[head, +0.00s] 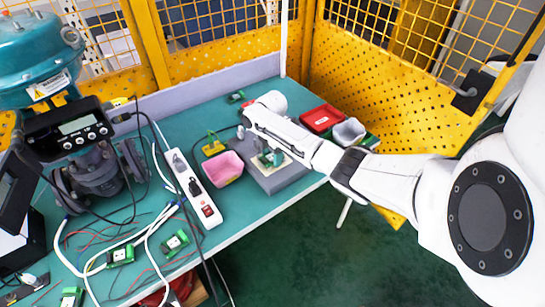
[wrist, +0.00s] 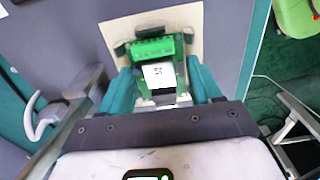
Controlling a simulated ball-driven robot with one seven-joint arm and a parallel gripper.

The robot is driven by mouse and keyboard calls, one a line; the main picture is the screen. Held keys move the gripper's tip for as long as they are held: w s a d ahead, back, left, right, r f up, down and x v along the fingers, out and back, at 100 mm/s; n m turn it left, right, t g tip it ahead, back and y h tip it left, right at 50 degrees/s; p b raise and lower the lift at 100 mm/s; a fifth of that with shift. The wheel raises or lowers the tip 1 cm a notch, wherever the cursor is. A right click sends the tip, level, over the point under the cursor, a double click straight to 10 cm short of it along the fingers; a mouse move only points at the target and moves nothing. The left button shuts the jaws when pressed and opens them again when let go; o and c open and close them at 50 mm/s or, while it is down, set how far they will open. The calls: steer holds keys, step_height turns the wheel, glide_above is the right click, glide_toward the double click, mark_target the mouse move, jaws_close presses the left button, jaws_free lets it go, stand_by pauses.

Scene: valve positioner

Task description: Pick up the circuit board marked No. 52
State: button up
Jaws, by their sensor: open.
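A circuit board (wrist: 150,48) with a green terminal block and a white label lies on a beige square on a grey box. The label's small dark digits are turned in the wrist view and hard to read for certain. My gripper (wrist: 163,82) has its two teal fingers apart, one on each side of the board, and no clear grip shows. In the head view my gripper (head: 270,158) is low over the grey box (head: 284,181), and the arm and fingers hide most of the board there.
A pink container (head: 222,169) and a yellow item (head: 212,146) stand left of the box. A red tray (head: 322,118) and white bowl (head: 348,131) are at right. A power strip (head: 193,188), cables and other green boards (head: 175,242) lie on the table's left part.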

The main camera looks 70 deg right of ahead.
steer(key=shift+c, duration=0.4)
steer(key=c, duration=0.6)
steer(key=shift+r, duration=0.15)
